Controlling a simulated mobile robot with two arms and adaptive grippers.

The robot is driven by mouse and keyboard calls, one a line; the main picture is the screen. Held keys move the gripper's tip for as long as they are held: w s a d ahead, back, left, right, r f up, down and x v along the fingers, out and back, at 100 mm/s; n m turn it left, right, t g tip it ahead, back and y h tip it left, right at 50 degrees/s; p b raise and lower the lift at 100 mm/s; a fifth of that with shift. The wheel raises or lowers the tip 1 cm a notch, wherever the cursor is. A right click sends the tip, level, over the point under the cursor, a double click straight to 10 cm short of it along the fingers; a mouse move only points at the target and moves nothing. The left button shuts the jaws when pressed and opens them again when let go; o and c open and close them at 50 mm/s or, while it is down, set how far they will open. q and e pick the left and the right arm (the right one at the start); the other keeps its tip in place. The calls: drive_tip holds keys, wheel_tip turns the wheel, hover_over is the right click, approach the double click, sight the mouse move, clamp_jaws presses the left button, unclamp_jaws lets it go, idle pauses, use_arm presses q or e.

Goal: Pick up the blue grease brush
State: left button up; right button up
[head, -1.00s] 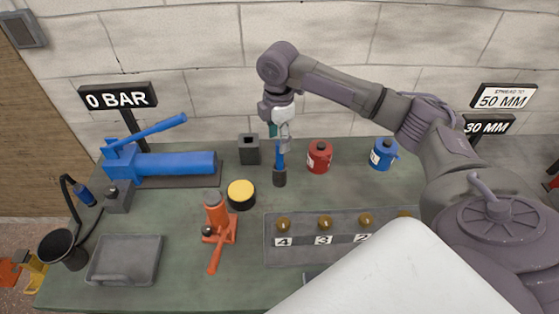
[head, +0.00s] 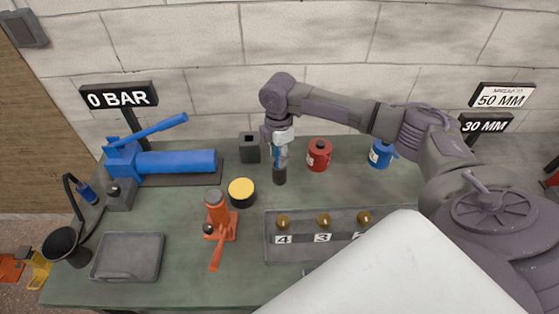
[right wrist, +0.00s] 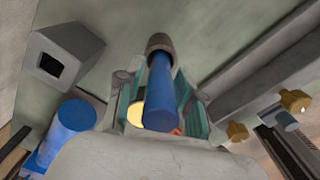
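The blue grease brush stands upright on the bench, its dark lower end (head: 279,176) showing just below my right gripper (head: 279,155) in the head view. In the right wrist view its blue handle (right wrist: 159,92) lies between the two teal-lined fingers of my right gripper (right wrist: 158,108). The fingers are apart, with gaps showing on both sides of the handle. In the head view the fingers hide most of the handle. My left gripper is not in view.
A dark square holder (head: 249,148) stands left of the brush, a red can (head: 319,156) right of it. A yellow-topped tin (head: 241,192) and an orange jack (head: 218,215) are nearer. A numbered tray (head: 300,252) lies in front. A blue pump (head: 165,162) stands further left.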

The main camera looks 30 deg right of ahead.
clamp_jaws()
wheel_tip(320, 180, up, 10)
drive_tip(key=shift+b, duration=0.7)
